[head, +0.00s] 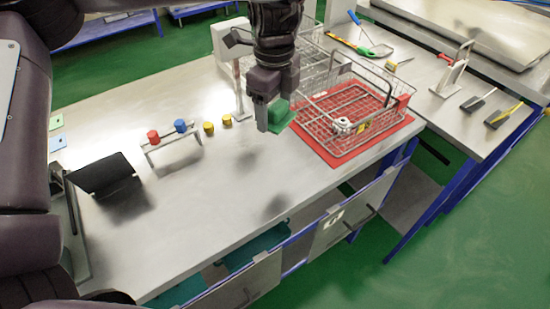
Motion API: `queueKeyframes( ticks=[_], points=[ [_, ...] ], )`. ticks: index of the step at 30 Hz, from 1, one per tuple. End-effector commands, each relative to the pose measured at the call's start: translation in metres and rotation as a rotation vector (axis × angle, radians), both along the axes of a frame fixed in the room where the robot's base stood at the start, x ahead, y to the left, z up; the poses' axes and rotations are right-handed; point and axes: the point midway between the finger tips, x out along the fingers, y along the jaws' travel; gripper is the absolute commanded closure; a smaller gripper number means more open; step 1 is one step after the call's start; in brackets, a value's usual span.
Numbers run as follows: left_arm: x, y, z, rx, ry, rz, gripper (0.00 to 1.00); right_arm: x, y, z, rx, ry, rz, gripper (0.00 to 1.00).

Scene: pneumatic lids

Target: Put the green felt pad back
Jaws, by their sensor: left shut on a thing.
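My left gripper (268,118) points down over the steel workbench, just left of the wire basket. It is shut on a green piece (281,117), which looks like the green felt pad and is partly hidden by the fingers. The piece appears to be above the bench; its exact height I cannot tell. My right gripper is not in view.
A wire basket (352,150) holding parts stands on a red mat (405,132). A small rack with red and blue caps (153,137), yellow caps (209,128) and a black tilted panel (103,174) stand to the left. The bench's front middle is clear.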

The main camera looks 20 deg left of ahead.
Motion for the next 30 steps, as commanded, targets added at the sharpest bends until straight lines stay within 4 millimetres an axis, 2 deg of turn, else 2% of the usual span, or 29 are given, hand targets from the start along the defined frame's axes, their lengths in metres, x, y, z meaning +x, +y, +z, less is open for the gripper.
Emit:
queueKeyframes(
  ticks=[1, 6, 9, 12, 16, 19, 27, 30],
  points=[
    [-0.001, 0.000, -0.019, -0.003, 0.008, 0.000, 0.54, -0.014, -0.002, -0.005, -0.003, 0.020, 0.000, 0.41],
    [-0.001, 0.000, -0.065, -0.002, 0.008, 0.003, 0.54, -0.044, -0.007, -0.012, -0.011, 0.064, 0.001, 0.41],
    [-0.001, 0.001, -0.090, -0.002, 0.007, 0.004, 0.54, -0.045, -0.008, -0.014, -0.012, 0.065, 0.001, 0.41],
    [-0.001, 0.000, -0.108, -0.002, 0.005, 0.003, 0.54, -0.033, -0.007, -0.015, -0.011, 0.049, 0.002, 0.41],
    [0.000, 0.001, -0.120, 0.000, 0.001, 0.003, 0.54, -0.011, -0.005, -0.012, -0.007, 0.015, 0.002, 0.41],
    [0.000, 0.001, -0.125, 0.000, 0.001, 0.002, 0.54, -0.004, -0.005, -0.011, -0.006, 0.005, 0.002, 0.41],
    [0.000, 0.001, -0.160, 0.001, 0.002, 0.003, 0.54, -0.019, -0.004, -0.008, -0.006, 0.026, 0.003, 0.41],
    [0.000, 0.001, -0.166, 0.001, 0.000, 0.003, 0.54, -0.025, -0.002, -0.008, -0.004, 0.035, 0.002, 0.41]
  ],
)
